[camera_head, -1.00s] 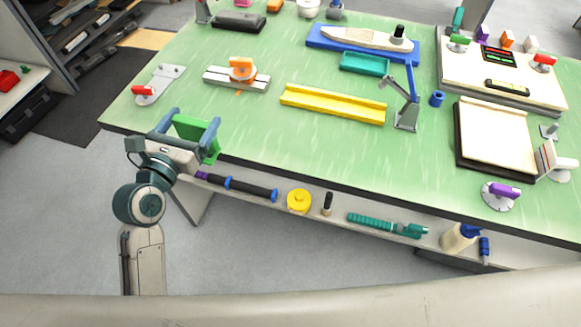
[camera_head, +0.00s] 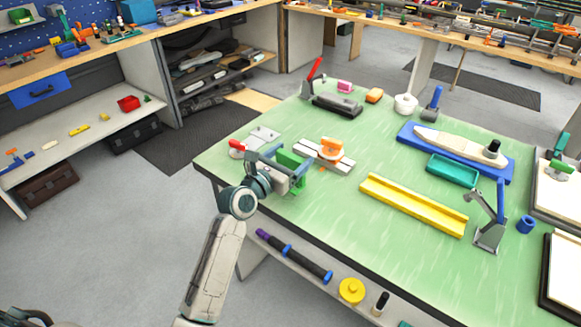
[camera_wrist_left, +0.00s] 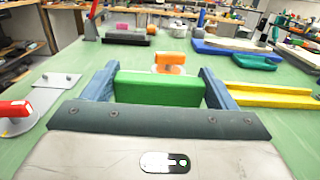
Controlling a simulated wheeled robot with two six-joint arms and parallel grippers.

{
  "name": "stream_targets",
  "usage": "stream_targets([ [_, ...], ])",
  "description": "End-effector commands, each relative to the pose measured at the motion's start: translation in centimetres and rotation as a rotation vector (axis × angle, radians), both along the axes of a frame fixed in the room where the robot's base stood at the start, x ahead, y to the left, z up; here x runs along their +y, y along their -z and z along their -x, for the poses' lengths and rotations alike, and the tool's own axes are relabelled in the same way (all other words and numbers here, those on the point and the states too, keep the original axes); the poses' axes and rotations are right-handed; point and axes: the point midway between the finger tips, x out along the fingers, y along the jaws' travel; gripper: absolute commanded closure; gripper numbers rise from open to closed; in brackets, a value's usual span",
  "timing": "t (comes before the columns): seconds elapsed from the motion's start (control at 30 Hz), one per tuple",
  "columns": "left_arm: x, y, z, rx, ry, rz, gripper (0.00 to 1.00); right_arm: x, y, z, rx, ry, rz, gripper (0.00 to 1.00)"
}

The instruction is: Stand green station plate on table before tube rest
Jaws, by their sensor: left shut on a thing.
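My left gripper (camera_head: 286,168) is shut on the green station plate (camera_head: 291,160), a flat green block held upright between its two blue fingers. The left wrist view shows the plate (camera_wrist_left: 160,89) spanning the gap between the fingers. It is over the left front part of the green table (camera_head: 340,215); I cannot tell whether it touches the top. A long yellow trough (camera_head: 412,204), perhaps the tube rest, lies to the right, apart from the plate. My right gripper is not in view.
An orange-knobbed slide (camera_head: 331,149) stands just beyond the plate. A red-handled clamp on a grey plate (camera_head: 240,147) is to its left. A blue tray with a boat hull (camera_head: 455,150) and a grey hinged stand (camera_head: 489,235) are farther right. Table between gripper and trough is clear.

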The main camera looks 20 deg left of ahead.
Motion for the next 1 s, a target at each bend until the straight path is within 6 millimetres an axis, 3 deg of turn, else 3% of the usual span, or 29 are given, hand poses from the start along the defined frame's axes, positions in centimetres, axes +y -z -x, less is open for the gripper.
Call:
stream_targets([
  [0.23, 0.0, 3.3, 0.0, 0.004, -0.001, 0.001, 0.44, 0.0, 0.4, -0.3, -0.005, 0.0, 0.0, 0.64],
  [0.67, 0.0, 3.9, 0.0, 0.001, 0.0, 0.001, 0.44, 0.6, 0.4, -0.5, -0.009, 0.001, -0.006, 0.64],
  [0.7, 0.0, 3.8, 0.0, 0.001, 0.0, 0.001, 0.13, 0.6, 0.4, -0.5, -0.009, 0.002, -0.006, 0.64],
  [0.77, 0.0, 3.8, 0.0, 0.001, 0.0, 0.001, 0.01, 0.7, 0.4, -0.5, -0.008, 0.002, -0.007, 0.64],
  [1.0, 0.0, 3.7, 0.0, 0.001, 0.0, 0.001, 0.0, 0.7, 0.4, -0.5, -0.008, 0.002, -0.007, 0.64],
])
